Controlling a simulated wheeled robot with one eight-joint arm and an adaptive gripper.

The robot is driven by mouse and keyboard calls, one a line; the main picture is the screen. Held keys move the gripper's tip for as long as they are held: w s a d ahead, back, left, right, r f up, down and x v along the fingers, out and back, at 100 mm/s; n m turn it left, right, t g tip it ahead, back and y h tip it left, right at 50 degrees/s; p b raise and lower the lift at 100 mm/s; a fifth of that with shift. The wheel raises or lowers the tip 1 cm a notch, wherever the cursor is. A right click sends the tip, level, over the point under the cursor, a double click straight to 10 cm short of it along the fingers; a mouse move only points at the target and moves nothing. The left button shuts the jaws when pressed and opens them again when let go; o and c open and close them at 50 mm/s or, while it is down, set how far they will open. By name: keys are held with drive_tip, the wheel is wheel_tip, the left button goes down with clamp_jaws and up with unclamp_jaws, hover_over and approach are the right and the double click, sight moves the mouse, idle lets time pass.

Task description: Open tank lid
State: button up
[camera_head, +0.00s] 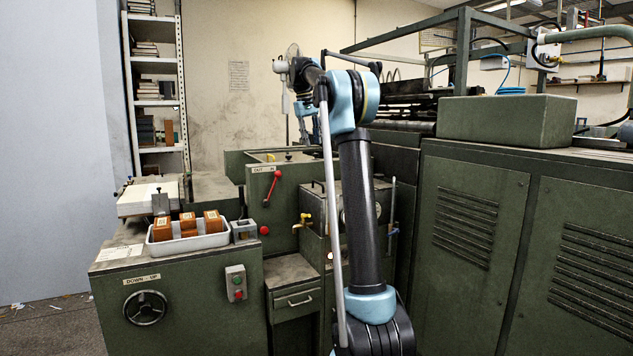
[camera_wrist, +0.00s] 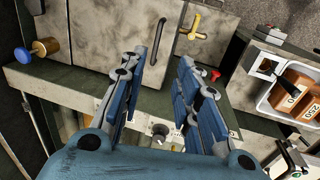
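The tank (camera_head: 316,240) is a worn grey metal box in the middle of the machine, with a dark handle (camera_head: 319,186) at its top, partly behind my arm. In the wrist view, a mottled grey metal panel (camera_wrist: 115,30), apparently the tank's lid or top, carries a dark bar handle (camera_wrist: 157,42). My gripper (camera_wrist: 160,72) is open and empty, its two blue fingers apart. The handle shows beyond the fingertips, roughly in line with the gap, and is not between them. The lid looks shut. My gripper is not clearly seen in the head view.
A yellow valve (camera_wrist: 191,30) sits right of the handle and a blue knob (camera_wrist: 23,55) at the left. A white tray (camera_head: 189,245) holds brown blocks (camera_head: 187,224). A red lever (camera_head: 272,188) stands behind. Large green cabinets (camera_head: 500,220) close off the right.

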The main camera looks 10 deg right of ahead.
drive_tip(key=w, duration=0.2)
hover_over(317, 191)
wheel_tip(317, 191, down, 17)
drive_tip(key=shift+d+f, duration=0.1)
idle(0.5)
drive_tip(key=shift+c, duration=0.6)
clamp_jaws()
